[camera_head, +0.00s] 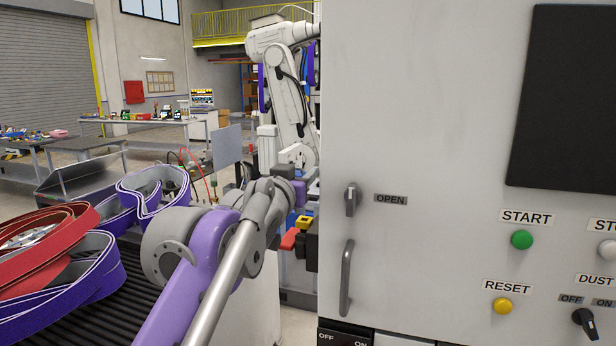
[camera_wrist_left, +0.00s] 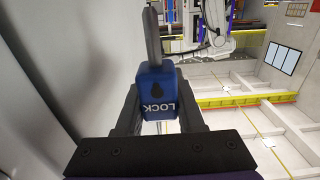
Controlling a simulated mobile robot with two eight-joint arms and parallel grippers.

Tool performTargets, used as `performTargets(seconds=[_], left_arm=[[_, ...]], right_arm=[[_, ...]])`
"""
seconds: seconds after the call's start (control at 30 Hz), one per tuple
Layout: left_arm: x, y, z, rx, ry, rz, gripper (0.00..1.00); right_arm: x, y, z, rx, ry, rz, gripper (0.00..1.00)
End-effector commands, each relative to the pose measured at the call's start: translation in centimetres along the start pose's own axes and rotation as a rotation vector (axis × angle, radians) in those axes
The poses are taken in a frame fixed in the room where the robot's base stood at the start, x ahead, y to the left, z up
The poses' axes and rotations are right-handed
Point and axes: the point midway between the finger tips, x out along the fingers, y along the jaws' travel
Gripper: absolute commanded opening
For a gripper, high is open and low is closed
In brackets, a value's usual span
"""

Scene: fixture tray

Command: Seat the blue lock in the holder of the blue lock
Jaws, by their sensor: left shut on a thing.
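The blue lock (camera_wrist_left: 157,90) shows in the left wrist view, with its grey shackle pointing to the top of the picture and the word LOCK on its face. My left gripper (camera_wrist_left: 160,105) is shut on its body, with one dark finger on each side. In the head view my left arm reaches toward the left edge of the white machine cabinet. The gripper and the blue lock cannot be made out clearly there. I cannot pick out the blue lock's holder in either view. My right gripper is in neither view.
The white cabinet (camera_head: 430,130) fills the right side, with a door handle (camera_head: 347,278) and buttons. A red part (camera_head: 290,238) and a yellow part (camera_head: 303,222) show beside its left edge. A conveyor (camera_head: 125,270) with red and purple belts is at left.

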Motion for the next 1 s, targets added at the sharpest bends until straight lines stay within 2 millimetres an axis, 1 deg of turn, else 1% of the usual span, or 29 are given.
performTargets(seconds=[0.03, 0.2, 0.3, 0.4, 0.5, 0.6, 0.7, 1.0], left_arm=[[-1.4, 0.0, 0.2, 0.000, 0.000, 0.000, 0.00], [-5.9, 0.0, 0.2, 0.001, 0.000, -0.001, 0.00], [-8.3, 0.0, 0.2, 0.001, 0.000, -0.001, 0.00], [-10.3, 0.0, 0.1, 0.001, 0.001, -0.001, 0.00], [-11.8, 0.0, 0.1, 0.001, 0.001, -0.001, 0.00], [-12.8, 0.0, 0.1, 0.001, 0.001, 0.000, 0.00], [-13.4, 0.0, 0.1, 0.000, 0.001, 0.000, 0.00], [-13.6, 0.0, 0.0, 0.000, 0.001, 0.000, 0.00]], right_arm=[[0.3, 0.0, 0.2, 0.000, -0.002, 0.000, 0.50], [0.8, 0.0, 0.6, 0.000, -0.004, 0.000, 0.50], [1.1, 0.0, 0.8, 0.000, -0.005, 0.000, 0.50], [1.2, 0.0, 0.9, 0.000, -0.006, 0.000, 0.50], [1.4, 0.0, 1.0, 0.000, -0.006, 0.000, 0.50], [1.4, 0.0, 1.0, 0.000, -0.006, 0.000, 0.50], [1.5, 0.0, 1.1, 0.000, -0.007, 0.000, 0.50], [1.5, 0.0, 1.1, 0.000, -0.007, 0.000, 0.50]])
